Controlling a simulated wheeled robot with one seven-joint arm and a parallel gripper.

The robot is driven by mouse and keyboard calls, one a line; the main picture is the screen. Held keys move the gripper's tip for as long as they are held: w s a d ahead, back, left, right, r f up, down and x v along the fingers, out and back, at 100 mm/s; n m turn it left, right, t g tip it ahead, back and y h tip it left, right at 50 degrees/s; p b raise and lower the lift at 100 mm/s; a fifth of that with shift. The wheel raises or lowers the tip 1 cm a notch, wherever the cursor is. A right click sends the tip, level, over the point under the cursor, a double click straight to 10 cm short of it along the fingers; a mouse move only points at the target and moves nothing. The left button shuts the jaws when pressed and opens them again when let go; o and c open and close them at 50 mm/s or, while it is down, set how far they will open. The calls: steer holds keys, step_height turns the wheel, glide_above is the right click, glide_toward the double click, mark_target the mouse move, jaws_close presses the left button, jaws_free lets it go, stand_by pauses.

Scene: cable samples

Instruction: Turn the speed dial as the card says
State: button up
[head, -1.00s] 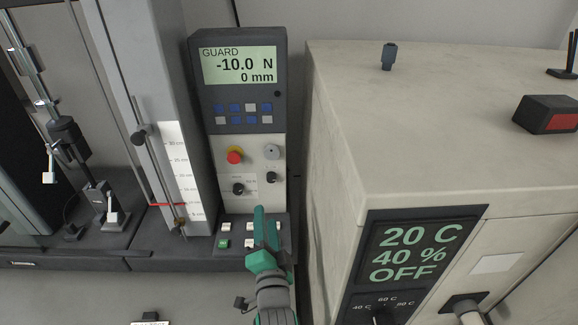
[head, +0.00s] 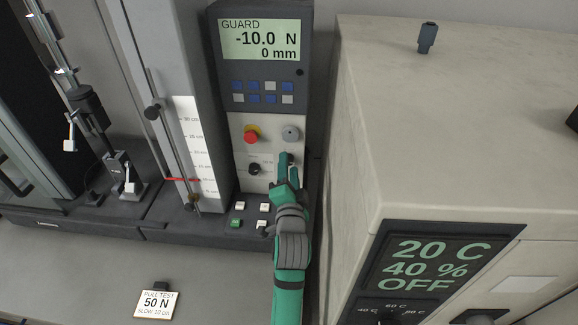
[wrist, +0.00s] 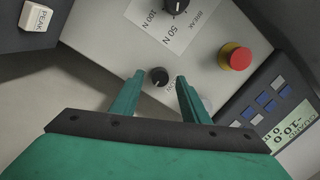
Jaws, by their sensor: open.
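The card (head: 155,304) at the lower left of the head view reads "PULL TEST 50 N SLOW 10 cm". In the wrist view a small black dial (wrist: 159,76) on the light panel lies between the fingertips of my gripper (wrist: 160,78). Its label is mostly hidden; contact with the fingers cannot be told. My gripper (head: 286,165) is open, at the panel's lower right in the head view, hiding most of this dial. The other black dial (head: 254,169), left of it, carries a "BREAK" label with 50 N and 100 N in the wrist view (wrist: 176,5).
A red stop button (head: 251,133) and a grey round knob (head: 290,134) sit above. The display (head: 260,40) reads GUARD, -10.0 N, 0 mm. Small keys (head: 236,223) lie below. A large beige cabinet (head: 450,120) stands close on the right.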

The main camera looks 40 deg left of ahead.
steer(key=shift+w+a, duration=0.3)
steer(key=shift+w, duration=0.15)
steer(key=shift+s+d, duration=0.1)
jaws_close()
steer(key=shift+n, duration=0.3)
steer(key=shift+s+a+f+n+h, duration=0.1)
steer(key=shift+n+h, duration=0.2)
steer(key=shift+n, duration=2.4)
steer(key=shift+w+a+r+n+h, duration=0.1)
steer(key=shift+n+h, duration=0.2)
steer(key=shift+n, duration=2.4)
steer(key=shift+s+a+f+n+h, duration=0.1)
steer(key=shift+n+h, duration=0.2)
steer(key=shift+n, duration=2.4)
